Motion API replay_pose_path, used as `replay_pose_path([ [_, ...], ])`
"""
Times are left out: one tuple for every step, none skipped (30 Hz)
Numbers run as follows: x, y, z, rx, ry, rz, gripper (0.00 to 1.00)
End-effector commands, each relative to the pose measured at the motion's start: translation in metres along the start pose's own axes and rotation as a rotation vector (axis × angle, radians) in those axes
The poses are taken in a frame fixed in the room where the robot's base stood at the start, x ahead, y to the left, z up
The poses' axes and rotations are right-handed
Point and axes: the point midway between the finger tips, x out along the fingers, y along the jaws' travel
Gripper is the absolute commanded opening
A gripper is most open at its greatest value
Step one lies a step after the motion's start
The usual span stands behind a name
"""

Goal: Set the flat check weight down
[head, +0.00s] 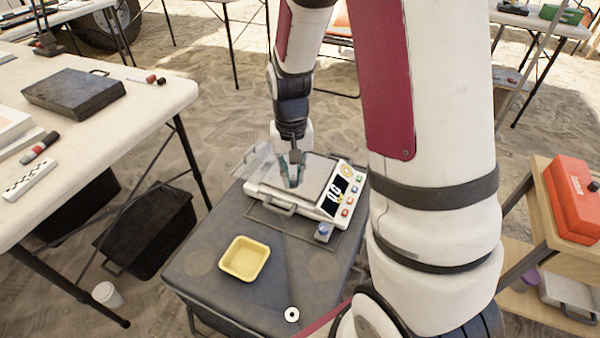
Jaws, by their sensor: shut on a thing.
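My gripper (292,177) is low over the pan of a white bench scale (268,198), with its fingers pointing down. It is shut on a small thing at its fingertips. I take that to be the flat check weight, but it is too small and too hidden by the fingers to make out. I cannot tell whether it touches the pan. The scale has a tilted panel with a lit display (334,192) and coloured buttons, and stands on a dark grey case top (215,292).
A yellow tray (245,259) and a small white ring (292,314) lie on the case top, in front of the scale. A clear flap (255,158) stands at the scale's left. A white table (105,130) is at left, a wooden shelf with a red box (572,200) at right.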

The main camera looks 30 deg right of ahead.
Motion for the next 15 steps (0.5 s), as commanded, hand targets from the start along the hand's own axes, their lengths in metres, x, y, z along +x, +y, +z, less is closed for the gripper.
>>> replay_pose_path([
  [0.024, 0.015, -0.004, 0.081, -0.006, 0.001, 0.0],
  [0.033, 0.021, -0.005, 0.123, -0.007, 0.0, 0.0],
  [0.043, 0.029, -0.007, 0.174, -0.007, -0.001, 0.0],
  [0.051, 0.035, -0.008, 0.208, -0.006, -0.002, 0.0],
  [0.057, 0.04, -0.008, 0.238, -0.007, -0.002, 0.0],
  [0.064, 0.045, -0.009, 0.272, -0.005, -0.003, 0.0],
  [0.068, 0.048, -0.009, 0.293, -0.006, -0.004, 0.0],
  [0.071, 0.051, -0.01, 0.309, -0.005, -0.004, 0.0],
  [0.074, 0.052, -0.012, 0.325, -0.003, -0.005, 0.0],
  [0.075, 0.053, -0.015, 0.333, -0.002, -0.006, 0.0],
  [0.077, 0.053, -0.019, 0.338, -0.002, -0.007, 0.0],
  [0.078, 0.053, -0.025, 0.341, -0.002, -0.007, 0.0],
  [0.079, 0.052, -0.031, 0.341, 0.0, -0.007, 0.0],
  [0.079, 0.051, -0.037, 0.341, 0.001, -0.007, 0.0],
  [0.08, 0.05, -0.046, 0.34, 0.0, -0.007, 0.0],
])
